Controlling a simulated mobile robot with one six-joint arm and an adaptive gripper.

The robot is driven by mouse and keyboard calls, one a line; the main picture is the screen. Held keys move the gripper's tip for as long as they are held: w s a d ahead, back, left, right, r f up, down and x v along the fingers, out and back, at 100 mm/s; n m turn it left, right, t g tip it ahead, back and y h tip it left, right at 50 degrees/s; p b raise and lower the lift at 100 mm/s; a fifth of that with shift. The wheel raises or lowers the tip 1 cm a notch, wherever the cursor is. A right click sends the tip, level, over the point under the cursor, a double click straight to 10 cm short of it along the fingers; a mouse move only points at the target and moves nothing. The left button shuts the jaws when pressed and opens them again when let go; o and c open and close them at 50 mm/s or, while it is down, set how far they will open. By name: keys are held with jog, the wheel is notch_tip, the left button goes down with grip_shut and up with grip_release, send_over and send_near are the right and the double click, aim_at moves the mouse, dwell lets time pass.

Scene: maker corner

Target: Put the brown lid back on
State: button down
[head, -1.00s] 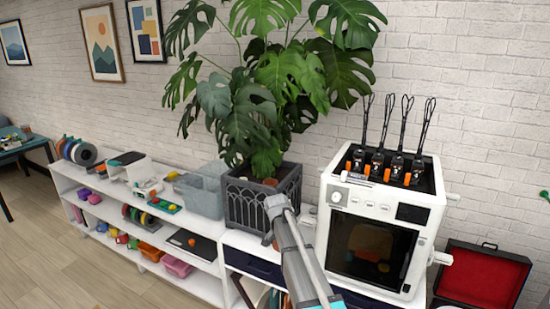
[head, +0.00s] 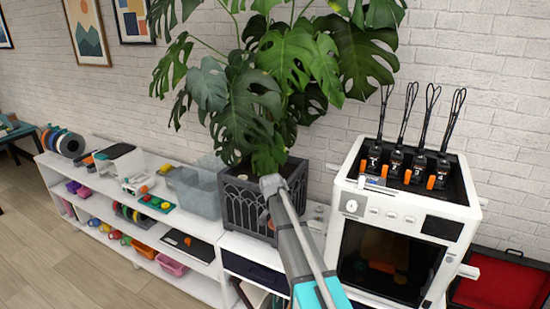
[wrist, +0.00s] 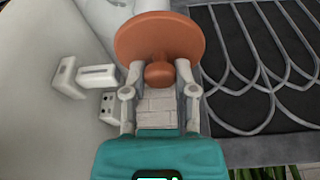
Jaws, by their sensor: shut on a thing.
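The brown lid (wrist: 160,36) is a round terracotta disc with a ball knob (wrist: 159,74). My gripper (wrist: 160,78) is shut on the knob in the wrist view, with the disc beyond the fingertips. In the head view my arm reaches forward in front of the dark planter and hides the gripper. A small brown patch (head: 265,217) beside the arm may be the lid's edge. A pale curved thing (wrist: 110,12) shows at the top of the wrist view, partly behind the lid. I cannot tell whether it is the lid's container.
The dark arched planter (head: 240,205) holds a large leafy plant (head: 265,80). A white machine (head: 350,205) with a dark window stands to its right, leaving a narrow gap. A translucent bin (head: 195,190) stands left of the planter on the white shelf (head: 90,183). A red-lined case (head: 505,285) is at far right.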

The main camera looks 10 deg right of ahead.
jog(key=shift+w+d+r, duration=0.1)
jog(key=shift+w+d, duration=0.05)
jog(key=shift+d, duration=0.05)
dwell(0.3)
